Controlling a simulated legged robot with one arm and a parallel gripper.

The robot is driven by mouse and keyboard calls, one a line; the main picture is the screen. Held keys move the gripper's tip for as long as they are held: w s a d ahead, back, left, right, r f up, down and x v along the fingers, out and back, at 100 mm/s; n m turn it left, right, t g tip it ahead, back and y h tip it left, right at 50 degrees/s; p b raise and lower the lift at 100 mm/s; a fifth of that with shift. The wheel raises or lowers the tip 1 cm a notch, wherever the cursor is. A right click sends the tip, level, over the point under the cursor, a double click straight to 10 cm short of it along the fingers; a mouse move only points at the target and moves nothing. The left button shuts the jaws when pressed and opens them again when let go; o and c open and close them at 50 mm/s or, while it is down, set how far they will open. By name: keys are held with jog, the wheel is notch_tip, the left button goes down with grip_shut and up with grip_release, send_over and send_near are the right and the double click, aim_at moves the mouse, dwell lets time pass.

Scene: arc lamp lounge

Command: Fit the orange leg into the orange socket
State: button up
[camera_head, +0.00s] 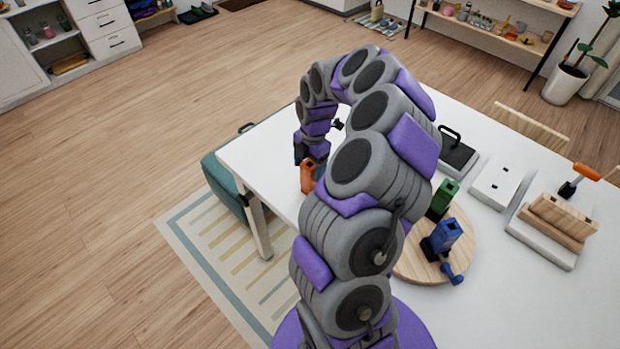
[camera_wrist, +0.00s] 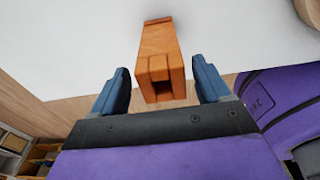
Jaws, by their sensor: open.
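An orange block-shaped piece (camera_head: 308,177), which I take to be the orange leg, stands on the white table near its left edge. In the wrist view the orange piece (camera_wrist: 158,45) has a dark square opening in its near end. My gripper (camera_head: 309,160) is over it, with open blue fingers (camera_wrist: 160,80) on either side and visible gaps. A round wooden board (camera_head: 464,250) carries a green block (camera_head: 442,198) and a blue block (camera_head: 445,235). My arm covers part of the board, and I cannot make out an orange socket.
A blue handled piece (camera_head: 453,273) sits at the board's front. A teal seat (camera_head: 222,180) is beside the table's left edge.

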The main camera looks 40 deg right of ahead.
notch_tip(320, 180, down, 4)
jog(key=shift+f+b, duration=0.25)
jog(key=shift+b, duration=0.15)
jog(key=shift+s, duration=0.1)
jog(key=shift+c, duration=0.4)
jog(key=c, duration=1.1)
jog(key=shift+r, duration=0.15)
jog(key=shift+c, duration=0.2)
jog(key=shift+r+p, duration=0.4)
jog(key=shift+r, duration=1.1)
jog(key=shift+s+r, duration=0.1)
jog(key=shift+r, duration=0.25)
jog(key=s+a, duration=0.2)
jog(key=s, duration=0.5)
jog(key=s+a+r+p, duration=0.1)
jog(key=s+a, duration=0.1)
jog(key=s, duration=0.6)
jog(key=shift+a, duration=0.3)
